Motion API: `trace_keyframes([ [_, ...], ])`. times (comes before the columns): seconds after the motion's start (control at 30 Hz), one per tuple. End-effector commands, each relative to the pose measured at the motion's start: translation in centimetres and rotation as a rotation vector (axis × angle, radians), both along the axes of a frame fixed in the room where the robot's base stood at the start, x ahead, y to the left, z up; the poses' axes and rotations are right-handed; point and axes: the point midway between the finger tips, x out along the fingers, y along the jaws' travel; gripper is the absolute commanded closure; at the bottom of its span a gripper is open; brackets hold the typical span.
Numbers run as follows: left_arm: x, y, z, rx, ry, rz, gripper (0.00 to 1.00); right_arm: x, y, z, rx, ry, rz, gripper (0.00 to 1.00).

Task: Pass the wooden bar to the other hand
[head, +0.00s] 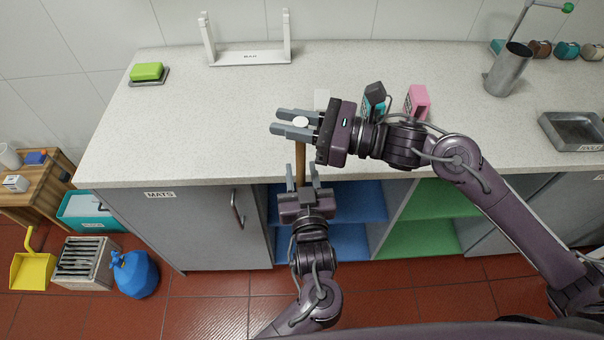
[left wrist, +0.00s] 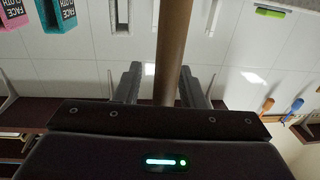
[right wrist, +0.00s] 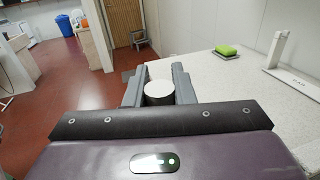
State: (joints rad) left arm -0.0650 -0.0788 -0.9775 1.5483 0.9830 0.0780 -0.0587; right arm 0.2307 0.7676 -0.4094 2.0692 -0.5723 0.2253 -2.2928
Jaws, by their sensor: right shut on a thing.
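The wooden bar (head: 300,165) is a brown rod with a pale end cap, held roughly upright in front of the counter edge. My right gripper (head: 285,121) is shut on its upper end; the round cap (right wrist: 159,88) shows between the fingers in the right wrist view. My left gripper (head: 301,176) is below, with its fingers on either side of the lower part of the bar. In the left wrist view, the bar (left wrist: 171,50) runs between the open fingers, nearer the right one, with a gap at the left one. The bar's lower end is hidden.
The counter (head: 200,125) is mostly clear on the left. A green soap (head: 147,71), a white rack (head: 248,57), pink (head: 417,101) and dark boxes (head: 374,95), and a metal cup (head: 507,70) stand on it. Open blue and green shelves lie below.

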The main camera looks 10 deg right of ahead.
Motion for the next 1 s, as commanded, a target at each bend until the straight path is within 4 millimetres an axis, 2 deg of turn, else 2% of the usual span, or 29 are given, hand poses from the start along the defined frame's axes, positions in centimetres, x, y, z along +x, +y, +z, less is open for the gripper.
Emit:
trace_keyframes([
  [0.03,0.0,0.0,0.0,0.0,0.0,0.0,0.71,0.0,0.0,0.0,0.001,0.0,0.0,1.0],
  [0.23,0.0,-0.1,0.0,0.0,0.0,-0.001,0.97,0.0,0.0,0.0,0.001,0.0,0.0,1.0],
  [0.3,-0.1,-0.1,0.0,0.0,0.0,-0.002,1.0,0.0,0.0,0.0,0.002,-0.001,0.001,1.0],
  [0.33,-0.1,-0.1,0.1,-0.001,-0.001,-0.003,1.0,0.0,0.0,0.0,0.002,-0.001,0.001,0.73],
  [0.5,0.0,-0.1,0.0,0.0,-0.001,-0.002,1.0,0.0,0.0,0.0,0.001,0.0,0.001,0.52],
  [0.83,0.0,0.0,0.0,0.0,-0.001,0.0,1.0,-0.1,-0.3,-0.1,-0.001,0.0,-0.001,0.52],
  [1.0,0.0,0.0,0.0,0.0,-0.001,0.0,1.0,-0.9,-2.4,-0.2,-0.005,0.002,-0.003,0.52],
])
